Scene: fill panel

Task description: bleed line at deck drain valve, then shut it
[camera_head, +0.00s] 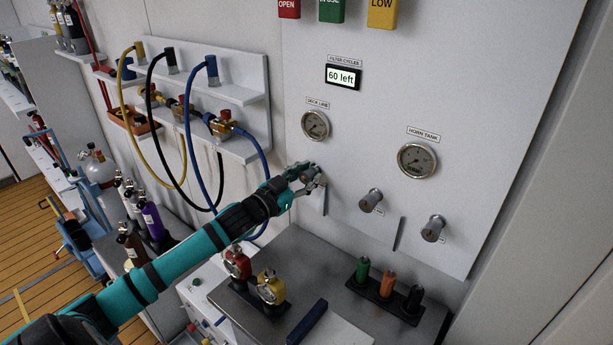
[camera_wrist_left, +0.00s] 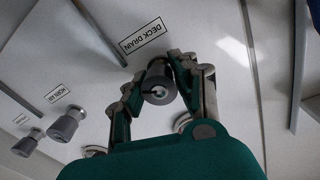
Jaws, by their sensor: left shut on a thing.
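The fill panel (camera_head: 380,85) is a white upright board with gauges and valve knobs. In the left wrist view a grey round valve knob (camera_wrist_left: 159,84) sits beside the label "DECK DRAIN" (camera_wrist_left: 143,36). My left gripper (camera_head: 312,178) is at the panel below the deck line gauge (camera_head: 315,125), shut on this knob; it also shows in the left wrist view (camera_wrist_left: 157,92), with a finger on each side. The gripper hides most of the knob in the head view. The deck line gauge's reading is too small to tell. My right gripper is not in view.
Two more grey knobs (camera_head: 371,200) (camera_head: 433,228) stick out to the right. The horn tank gauge (camera_head: 417,160) is above them. A display (camera_head: 343,77) reads "60 left". Hoses hang from a shelf (camera_head: 262,85) at left. A bench (camera_head: 330,265) below holds bottles and regulators.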

